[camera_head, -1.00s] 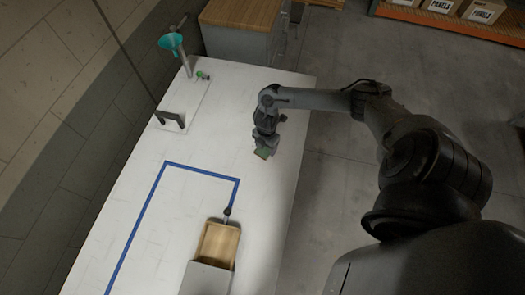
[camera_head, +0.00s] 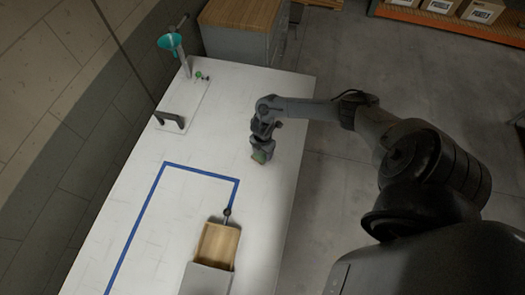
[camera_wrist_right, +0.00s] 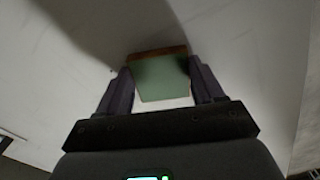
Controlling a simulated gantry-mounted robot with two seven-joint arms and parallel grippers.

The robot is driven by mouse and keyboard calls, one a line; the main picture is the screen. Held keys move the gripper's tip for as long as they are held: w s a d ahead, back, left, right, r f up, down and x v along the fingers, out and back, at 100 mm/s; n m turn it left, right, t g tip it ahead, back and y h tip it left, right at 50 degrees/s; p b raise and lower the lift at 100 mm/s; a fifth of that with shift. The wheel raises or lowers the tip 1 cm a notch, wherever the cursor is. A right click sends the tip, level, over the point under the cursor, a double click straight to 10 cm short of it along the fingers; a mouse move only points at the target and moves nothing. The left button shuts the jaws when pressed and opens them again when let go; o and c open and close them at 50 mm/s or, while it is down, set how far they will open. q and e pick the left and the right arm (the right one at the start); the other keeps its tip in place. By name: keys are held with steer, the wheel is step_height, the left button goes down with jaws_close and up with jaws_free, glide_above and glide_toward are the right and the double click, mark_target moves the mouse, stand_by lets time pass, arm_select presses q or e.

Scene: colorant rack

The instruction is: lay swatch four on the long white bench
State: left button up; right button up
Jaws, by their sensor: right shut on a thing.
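The swatch (camera_head: 260,157) is a small flat green piece with a brown edge. My right gripper (camera_head: 261,151) is shut on it, over the right part of the long white bench (camera_head: 190,143). In the right wrist view the swatch (camera_wrist_right: 161,78) sits between the two dark fingers of the right gripper (camera_wrist_right: 160,88), its brown edge away from the palm. The white surface lies beyond it; I cannot tell whether the swatch touches it. No number can be read on the swatch. My left gripper is not in view.
Blue tape (camera_head: 152,197) marks the bench. A wooden tray (camera_head: 219,244) stands at its near end with a dark-knobbed item (camera_head: 227,212) beside it. A teal funnel (camera_head: 170,42) on a stand and a dark bracket (camera_head: 171,119) are at the far left. Bench around the gripper is clear.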

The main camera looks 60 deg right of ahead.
steer(key=o, duration=1)
